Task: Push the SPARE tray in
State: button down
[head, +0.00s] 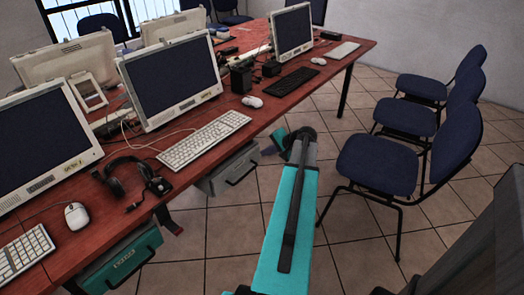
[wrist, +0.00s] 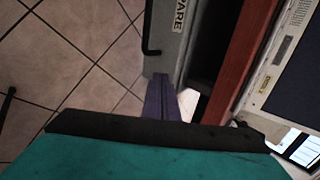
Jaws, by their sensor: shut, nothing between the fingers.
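The SPARE tray (head: 226,173) is a grey box with a black handle, hung under the red-brown table's front edge. It sticks out a little past that edge in the head view. In the wrist view the tray (wrist: 172,45) shows its grey front, part of its label and its handle (wrist: 149,30). A dark gap lies between this front and the table edge. My gripper's purple fingers (wrist: 160,97) are shut and empty at the tray's near end; I cannot tell if they touch it. In the head view my gripper (head: 268,151) is partly hidden, just right of the tray.
A teal tray (head: 122,262) hangs under the table (head: 190,104) nearer to me. Monitors, keyboards, a headset (head: 125,177) and loose cables lie on top. Blue chairs (head: 378,163) stand to the right. Tiled floor is clear between the table and the chairs.

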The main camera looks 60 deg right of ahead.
jog(key=v, duration=1)
jog(key=shift+s, duration=0.2)
jog(key=shift+s, duration=0.1)
